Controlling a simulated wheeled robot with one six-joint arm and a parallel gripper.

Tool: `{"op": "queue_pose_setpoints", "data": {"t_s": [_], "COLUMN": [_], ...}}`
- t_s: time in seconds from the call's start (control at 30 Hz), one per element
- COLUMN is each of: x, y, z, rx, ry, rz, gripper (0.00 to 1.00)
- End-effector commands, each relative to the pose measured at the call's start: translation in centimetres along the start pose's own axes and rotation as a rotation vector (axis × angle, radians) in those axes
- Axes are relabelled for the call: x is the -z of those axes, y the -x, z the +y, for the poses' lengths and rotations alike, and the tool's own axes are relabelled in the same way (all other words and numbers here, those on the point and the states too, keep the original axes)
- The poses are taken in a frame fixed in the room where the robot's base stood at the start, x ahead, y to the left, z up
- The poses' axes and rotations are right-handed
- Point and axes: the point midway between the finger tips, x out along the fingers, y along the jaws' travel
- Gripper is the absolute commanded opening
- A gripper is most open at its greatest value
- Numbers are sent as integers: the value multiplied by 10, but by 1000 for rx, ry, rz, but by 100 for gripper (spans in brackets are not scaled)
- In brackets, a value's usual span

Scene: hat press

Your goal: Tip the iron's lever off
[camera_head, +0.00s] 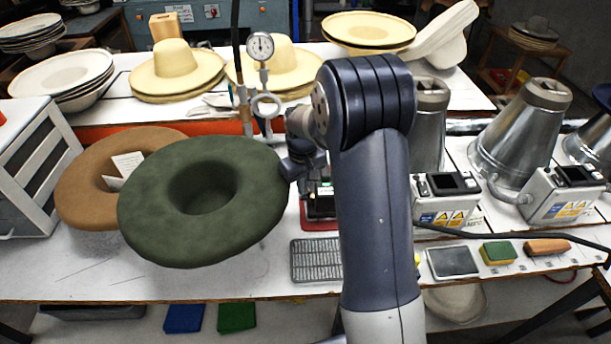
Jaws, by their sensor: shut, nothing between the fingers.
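My gripper (300,163) is at the end of my arm, just right of the green felt hat, in front of the steam pipe. It is shut and holds nothing. Its fingertips are small and partly hidden. Just beyond it, a dark device on a red base (320,224) shows only in part between the hat and my arm. I cannot tell whether it is the iron, and no lever is clear on it. Two grey control boxes with black-recessed tops and yellow warning labels stand to the right, a nearer one (443,211) and a farther one (560,205).
The green felt hat (150,225) and a brown one (80,190) crowd the left. A pressure gauge (260,46) stands upright behind my gripper. A metal grille (316,262), a grey pad (452,262) and a green sponge (498,252) lie along the bench front. Metal cones (515,130) stand right.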

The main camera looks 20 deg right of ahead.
Motion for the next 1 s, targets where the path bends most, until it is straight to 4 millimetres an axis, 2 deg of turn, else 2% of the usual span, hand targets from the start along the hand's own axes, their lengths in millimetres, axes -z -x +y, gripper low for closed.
{"op": "queue_pose_setpoints", "data": {"t_s": [0.27, 0.43, 1.0], "x": [0, 0, 0], "y": [-7, -4, 42], "z": [0, 0, 0], "rx": [0, 0, 0], "ry": [0, 0, 0], "rz": [-1, -1, 0], "gripper": [0, 0, 0]}}
